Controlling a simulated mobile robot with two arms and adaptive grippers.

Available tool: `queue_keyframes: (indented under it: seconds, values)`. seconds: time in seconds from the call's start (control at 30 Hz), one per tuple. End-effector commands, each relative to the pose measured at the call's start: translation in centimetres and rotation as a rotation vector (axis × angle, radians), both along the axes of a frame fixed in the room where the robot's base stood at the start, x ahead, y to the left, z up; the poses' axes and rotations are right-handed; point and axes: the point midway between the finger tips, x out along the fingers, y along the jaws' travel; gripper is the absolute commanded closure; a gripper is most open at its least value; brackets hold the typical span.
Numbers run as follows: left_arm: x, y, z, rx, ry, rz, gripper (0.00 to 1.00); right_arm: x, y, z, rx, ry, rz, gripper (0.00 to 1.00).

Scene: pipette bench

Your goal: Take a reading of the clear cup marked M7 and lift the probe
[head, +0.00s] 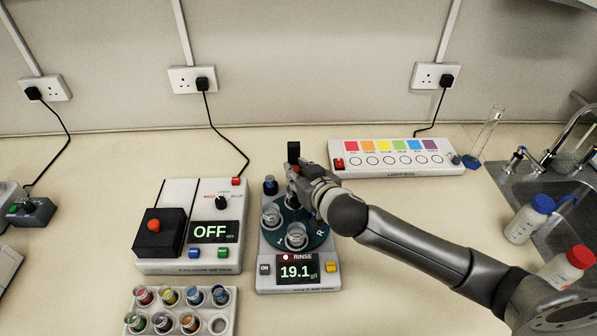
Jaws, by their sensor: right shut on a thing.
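The salt meter (263,255) stands in the middle of the bench, with a dark round turntable (314,237) on it. Clear cups sit on the turntable, one at the front (296,235) and one at the left (271,214). I cannot read an M7 mark on any cup. The meter's display (298,271) reads 19.1 g/l, with RINSE and a red light above it. My right gripper (298,176) is over the back of the turntable, shut on what looks like the probe (293,151), whose black top shows. The gripper hides the probe's lower end. My left gripper is not in view.
A colour meter (178,266) reading OFF stands left. A rack (232,294) of coloured cups is front left. A light box (398,168) and glass cylinder (489,131) are behind my right arm. The sink (507,187) and two capped bottles (527,222) (566,268) are right.

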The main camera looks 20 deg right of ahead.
Motion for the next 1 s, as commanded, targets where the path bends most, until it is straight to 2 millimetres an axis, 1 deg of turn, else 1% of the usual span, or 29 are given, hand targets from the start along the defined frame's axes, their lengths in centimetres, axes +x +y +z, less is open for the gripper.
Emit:
queue_keyframes:
  seconds: [0.27, 0.37, 0.6, 0.7, 0.83, 1.0]
  values:
    - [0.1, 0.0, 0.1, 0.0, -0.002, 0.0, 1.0, 0.0, 0.0, 0.1, 0.0, 0.0, 0.0, 1.0]
    - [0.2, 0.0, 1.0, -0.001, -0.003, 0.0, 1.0, 0.0, 0.0, 1.1, 0.0, -0.001, 0.0, 1.0]
    - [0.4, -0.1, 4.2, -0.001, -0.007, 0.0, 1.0, 0.0, 0.0, 4.6, 0.004, -0.002, -0.002, 1.0]
    - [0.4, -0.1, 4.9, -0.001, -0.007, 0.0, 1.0, 0.0, 0.0, 5.4, 0.003, -0.002, -0.001, 1.0]
    - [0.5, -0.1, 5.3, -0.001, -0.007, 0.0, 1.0, 0.1, 0.0, 5.8, 0.002, -0.003, -0.001, 1.0]
    - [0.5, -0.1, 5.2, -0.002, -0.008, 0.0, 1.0, 0.1, 0.0, 5.9, 0.001, -0.007, -0.001, 1.0]
